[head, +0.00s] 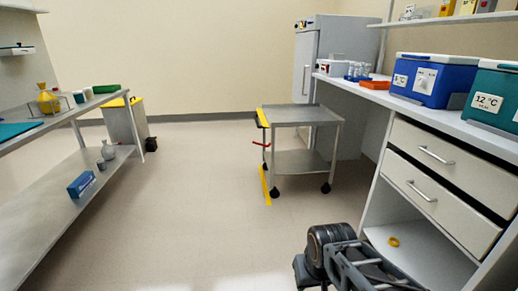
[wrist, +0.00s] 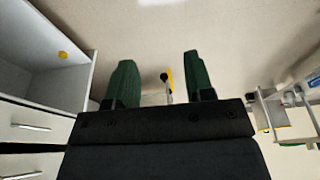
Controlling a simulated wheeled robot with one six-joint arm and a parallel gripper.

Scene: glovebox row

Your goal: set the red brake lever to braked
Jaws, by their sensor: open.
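The red brake lever (head: 262,145) is a small thin bar on the left side of a grey wheeled cart (head: 303,114). It sits between the cart's two shelves, and its exact setting is too small to tell. My gripper (wrist: 158,68) shows in the wrist view with two green fingers spread apart and nothing between them. In that upside-down view, a leg and dark caster of the cart (wrist: 168,86) show beyond the gap beside something yellow. The lever cannot be made out there; my gripper's body hides most of the cart.
A yellow floor strip (head: 265,186) lies by the cart's left side. A counter with drawers (head: 447,168) stands at right, a low-shelved bench (head: 78,190) at left. A yellow-lidded bin (head: 124,122) stands at the back left. The floor between is clear.

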